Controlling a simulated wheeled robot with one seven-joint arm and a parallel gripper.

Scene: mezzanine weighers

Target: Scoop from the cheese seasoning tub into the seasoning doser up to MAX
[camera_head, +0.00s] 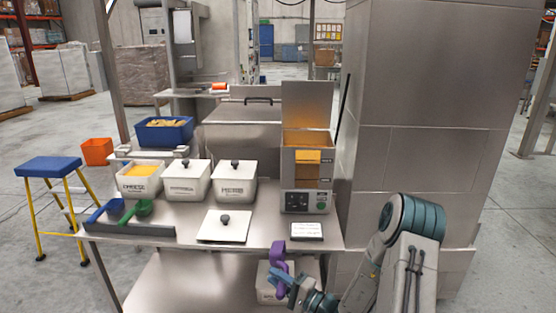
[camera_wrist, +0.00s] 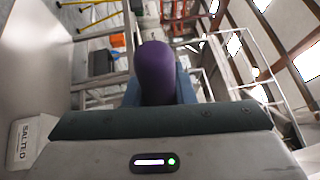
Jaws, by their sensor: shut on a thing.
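The cheese tub (camera_head: 140,187) stands open on the left of the steel table, with yellow seasoning inside. The seasoning doser (camera_head: 296,180) stands at the back right with its lid (camera_head: 307,104) raised. Orange-yellow shows in its front window (camera_head: 307,157); I cannot read the level against MAX. My gripper (camera_head: 283,283) is at the table's front edge, right of centre, shut on a purple scoop (camera_head: 278,254). The scoop also fills the middle of the wrist view (camera_wrist: 156,72). It is well apart from the tub and the doser. Its contents are hidden.
Two lidded tubs (camera_head: 182,187) (camera_head: 233,190) stand between the cheese tub and doser. A loose lid (camera_head: 225,226) lies in front. A blue scoop (camera_head: 107,212) and green scoop (camera_head: 141,210) rest in a rack (camera_head: 130,231). A salt tub (camera_wrist: 32,140) is below. A steel column (camera_head: 420,125) stands right.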

